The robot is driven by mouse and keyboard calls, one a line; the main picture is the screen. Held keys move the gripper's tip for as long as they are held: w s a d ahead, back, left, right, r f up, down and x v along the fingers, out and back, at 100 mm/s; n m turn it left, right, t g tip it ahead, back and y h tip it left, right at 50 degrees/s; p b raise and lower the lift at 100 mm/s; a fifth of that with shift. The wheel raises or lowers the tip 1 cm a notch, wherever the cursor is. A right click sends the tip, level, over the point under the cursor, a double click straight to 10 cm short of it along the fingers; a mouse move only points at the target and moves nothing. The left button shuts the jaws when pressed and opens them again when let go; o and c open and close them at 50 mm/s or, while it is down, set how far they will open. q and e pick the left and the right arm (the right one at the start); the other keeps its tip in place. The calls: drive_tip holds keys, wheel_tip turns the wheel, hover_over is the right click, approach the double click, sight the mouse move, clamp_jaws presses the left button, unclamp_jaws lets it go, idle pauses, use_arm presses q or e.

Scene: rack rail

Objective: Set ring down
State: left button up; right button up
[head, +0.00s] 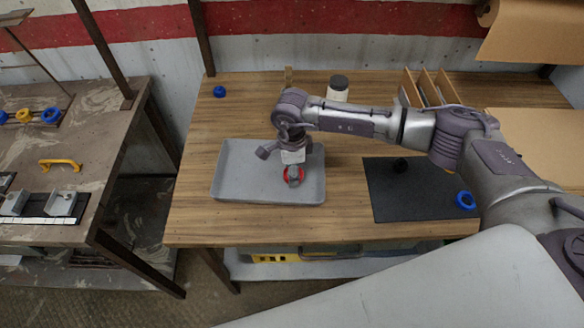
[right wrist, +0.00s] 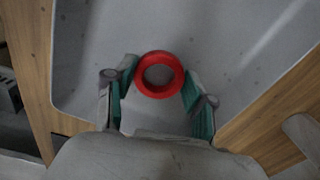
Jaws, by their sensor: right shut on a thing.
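The red ring (head: 301,172) is low over the grey tray (head: 236,165), near the tray's front right part. My right gripper (head: 293,176) points down over the tray and is shut on the ring. In the right wrist view, the ring (right wrist: 159,93) lies between the two fingertips (right wrist: 158,79), flat-on to the camera, with the tray floor (right wrist: 90,40) behind it. I cannot tell whether the ring touches the tray. In the head view, the gripper hides part of the ring. My left gripper is not in view.
A blue ring (head: 219,91) lies at the table's back left. A dark mat (head: 425,205) at right bears another blue ring (head: 465,200) and a small dark object (head: 400,165). A white jar (head: 337,94) stands behind my arm. A side bench (head: 100,120) is at left.

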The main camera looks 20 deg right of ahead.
drive_tip(key=shift+f, duration=0.2)
drive_tip(key=o, duration=1.1)
drive_tip(key=shift+r, duration=0.1)
drive_tip(key=shift+o, duration=0.2)
drive_tip(key=shift+r, duration=0.3)
wheel_tip(320, 180, up, 12)
drive_tip(key=b, duration=0.3)
drive_tip(key=shift+f+b, duration=0.15)
drive_tip(key=shift+b, duration=0.15)
